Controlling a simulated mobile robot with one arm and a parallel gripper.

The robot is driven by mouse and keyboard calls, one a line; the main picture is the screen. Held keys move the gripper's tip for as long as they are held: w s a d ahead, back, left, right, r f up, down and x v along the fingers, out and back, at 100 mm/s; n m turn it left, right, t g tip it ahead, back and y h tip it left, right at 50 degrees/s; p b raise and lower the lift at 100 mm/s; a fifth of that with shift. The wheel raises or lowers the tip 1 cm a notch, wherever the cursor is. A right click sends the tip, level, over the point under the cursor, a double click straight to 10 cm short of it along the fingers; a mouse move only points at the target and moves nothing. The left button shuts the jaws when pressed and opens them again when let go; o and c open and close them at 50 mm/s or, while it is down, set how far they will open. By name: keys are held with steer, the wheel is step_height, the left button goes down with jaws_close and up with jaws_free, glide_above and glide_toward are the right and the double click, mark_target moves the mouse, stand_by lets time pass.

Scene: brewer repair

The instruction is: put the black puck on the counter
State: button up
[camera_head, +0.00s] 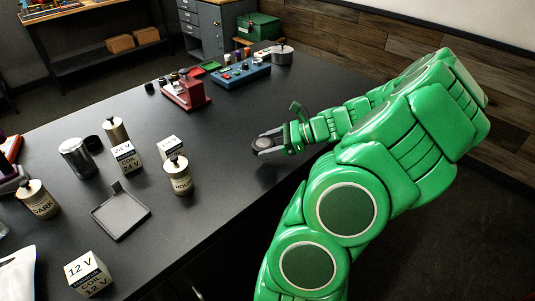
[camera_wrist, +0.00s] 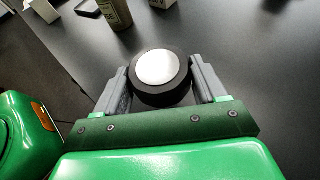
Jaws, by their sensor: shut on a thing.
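A black puck with a white round top (camera_wrist: 158,68) sits between the two grey fingers of my gripper (camera_wrist: 160,82) in the wrist view. The fingers are shut on its sides. In the head view my gripper (camera_head: 266,146) is over the right edge area of the dark counter (camera_head: 235,150), and the puck shows only as a small dark round shape in it. The counter also fills much of the wrist view (camera_wrist: 250,60). I cannot tell whether the puck touches the counter or is held just above it.
A NOUR-labelled canister (camera_head: 179,177), a 24 V coil box (camera_head: 126,157), a metal cup (camera_head: 76,158) and a grey tray (camera_head: 120,212) stand to the left. A red device (camera_head: 186,93) and a blue panel (camera_head: 241,74) stand farther back. The counter between is clear.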

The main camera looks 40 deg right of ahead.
mark_target(267, 161)
steer(key=shift+w+d+f, duration=0.3)
steer(key=shift+w+f, duration=0.15)
steer(key=shift+f, duration=0.2)
steer(key=shift+w+d+f, duration=0.25)
steer(key=shift+w+f, duration=0.15)
steer(key=shift+f, duration=1.65)
steer(key=shift+f, duration=0.15)
steer(key=o, duration=1.2)
steer(key=shift+o, duration=0.2)
